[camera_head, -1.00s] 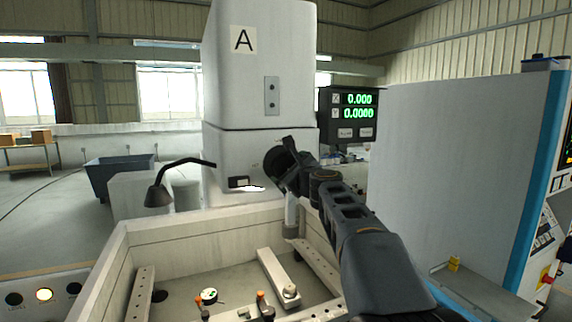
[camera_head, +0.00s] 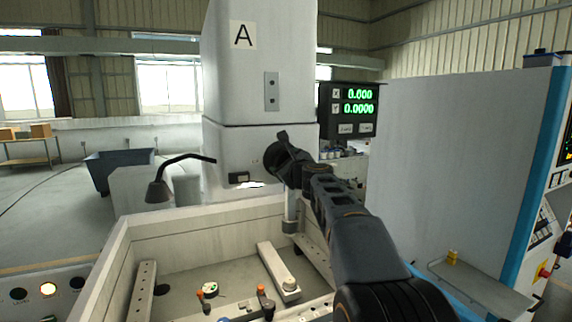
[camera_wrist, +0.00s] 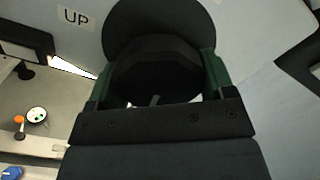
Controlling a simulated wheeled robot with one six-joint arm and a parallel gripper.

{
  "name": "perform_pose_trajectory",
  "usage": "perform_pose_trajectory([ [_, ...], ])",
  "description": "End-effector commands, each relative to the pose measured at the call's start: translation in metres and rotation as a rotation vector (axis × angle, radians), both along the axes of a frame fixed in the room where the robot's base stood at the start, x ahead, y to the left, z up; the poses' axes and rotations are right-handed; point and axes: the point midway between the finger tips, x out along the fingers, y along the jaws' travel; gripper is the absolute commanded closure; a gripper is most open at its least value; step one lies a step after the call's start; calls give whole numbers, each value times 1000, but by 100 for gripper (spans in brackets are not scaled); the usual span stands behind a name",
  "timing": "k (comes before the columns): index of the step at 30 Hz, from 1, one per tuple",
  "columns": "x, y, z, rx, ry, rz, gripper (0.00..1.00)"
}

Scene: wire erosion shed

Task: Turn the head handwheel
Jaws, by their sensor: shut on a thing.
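The head handwheel (camera_wrist: 160,25) is a dark round disc on the white machine head marked A (camera_head: 235,85). In the wrist view it lies straight ahead, and a dark hub stands out from it between green-sided fingers. My gripper (camera_wrist: 158,75) is shut on the handwheel's hub. In the head view my gripper (camera_head: 285,165) meets the lower right front of the head and hides much of the wheel. A label reading UP (camera_wrist: 76,17) is on the head beside the wheel.
Below is a work tank (camera_head: 175,235) with clamp bars and small orange-topped parts. A dark lamp (camera_head: 160,190) on a bent arm hangs left of the head. A tall white cabinet (camera_head: 450,170) stands at the right.

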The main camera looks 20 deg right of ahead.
Motion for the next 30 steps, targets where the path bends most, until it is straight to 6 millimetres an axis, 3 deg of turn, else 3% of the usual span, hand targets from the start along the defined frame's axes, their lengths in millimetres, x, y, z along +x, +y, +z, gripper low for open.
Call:
perform_pose_trajectory([
  [6,0,0,0,0,1,1,48],
  [17,0,0,-2,-83,0,1,48],
  [30,0,-1,-2,-466,1,1,48],
])
